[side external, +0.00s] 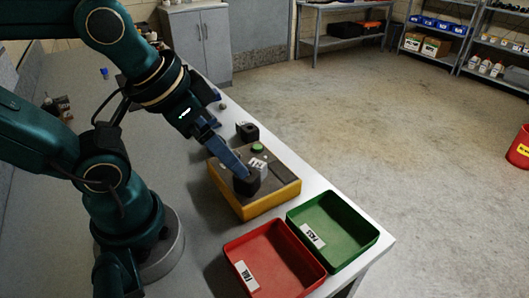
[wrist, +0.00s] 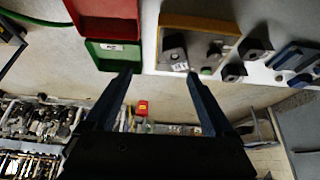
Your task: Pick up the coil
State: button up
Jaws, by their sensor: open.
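A black block with a lighter metal part, which looks like the coil (side external: 247,184), sits on top of a yellow box with a dark top (side external: 272,200), near its front corner. In the wrist view the coil (wrist: 174,58) shows just beyond the right fingertip. My gripper (side external: 243,173) points down at the coil in the side view, its blue finger overlapping the block. In the wrist view my gripper (wrist: 160,73) has its two fingers wide apart, with nothing seen held between them. I cannot tell whether a finger touches the coil.
A green button (side external: 257,148) and a pale fitting stand on the yellow box. Another black block (side external: 248,131) is on the table behind it. A red tray (side external: 313,262) and a green tray (side external: 369,226), both empty, stand toward the table's front edge.

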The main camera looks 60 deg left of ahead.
jog(key=n+g, duration=0.3)
jog(key=n, duration=0.1)
send_near(251, 168)
jog(key=shift+w+d+f, duration=0.15)
jog(key=shift+d, duration=0.8)
jog(key=f, duration=0.1)
jog(key=w+a+f+n+g, duration=0.1)
jog(key=w+f+g, duration=0.1)
jog(key=f, duration=0.1)
jog(key=shift+a+n, duration=0.3)
jog(key=shift+a, duration=0.05)
jog(key=shift+f+g, duration=0.3)
jog(key=shift+f, duration=2.5)
grip_shut()
